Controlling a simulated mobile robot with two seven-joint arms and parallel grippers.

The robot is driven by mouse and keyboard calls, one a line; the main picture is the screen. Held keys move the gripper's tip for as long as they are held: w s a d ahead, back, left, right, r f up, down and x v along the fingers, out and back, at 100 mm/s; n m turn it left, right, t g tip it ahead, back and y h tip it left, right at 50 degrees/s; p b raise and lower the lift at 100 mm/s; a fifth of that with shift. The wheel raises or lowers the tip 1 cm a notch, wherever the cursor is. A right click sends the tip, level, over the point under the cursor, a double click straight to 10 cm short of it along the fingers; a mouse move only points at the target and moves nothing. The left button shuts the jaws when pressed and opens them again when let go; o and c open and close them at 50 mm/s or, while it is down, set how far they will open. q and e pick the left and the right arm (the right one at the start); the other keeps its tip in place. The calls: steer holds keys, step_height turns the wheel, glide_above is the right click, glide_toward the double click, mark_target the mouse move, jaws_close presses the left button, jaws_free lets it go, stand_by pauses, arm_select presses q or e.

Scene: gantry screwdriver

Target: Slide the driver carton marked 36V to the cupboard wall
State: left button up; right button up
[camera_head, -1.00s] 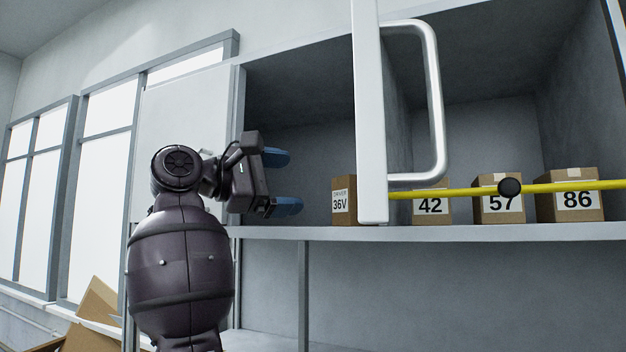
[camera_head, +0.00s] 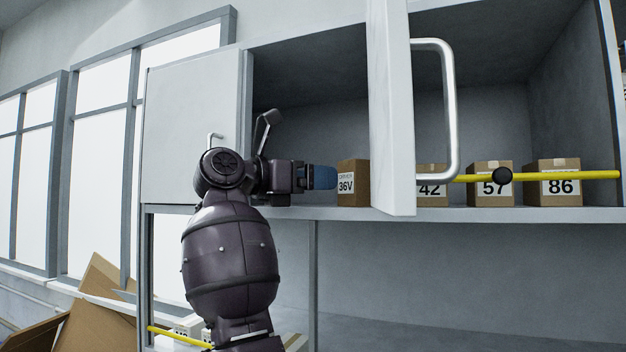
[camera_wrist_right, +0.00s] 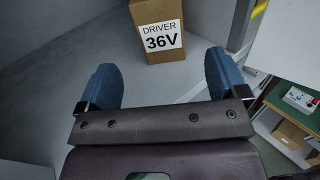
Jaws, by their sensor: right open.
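The brown driver carton marked 36V (camera_head: 353,185) stands upright on the cupboard shelf, partly behind the open door's edge in the head view. In the right wrist view the carton (camera_wrist_right: 158,32) is ahead of my fingers, its label facing me. My right gripper (camera_head: 321,177) reaches in from the left, its blue fingertips close to the carton's left side. In the right wrist view the gripper (camera_wrist_right: 160,78) is open and empty, with the carton beyond the fingertips. The grey cupboard back wall (camera_head: 310,115) is behind. My left gripper is out of view.
An open white door (camera_head: 392,110) with a handle (camera_head: 450,110) stands just right of the carton. Cartons marked 42 (camera_head: 432,190), 57 (camera_head: 492,188) and 86 (camera_head: 553,186) stand further right. A yellow bar (camera_head: 540,176) crosses in front of them.

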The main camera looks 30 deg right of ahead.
mark_target(346, 181)
steer(key=shift+s+a, duration=0.1)
stand_by(0.3)
steer(key=d, duration=0.3)
steer(key=d+p, duration=0.1)
steer(key=d, duration=0.3)
steer(key=d+p, duration=0.1)
steer(key=d, duration=0.3)
steer(key=shift+w, duration=0.4)
steer(key=shift+a, duration=0.1)
steer(key=c, duration=1.2)
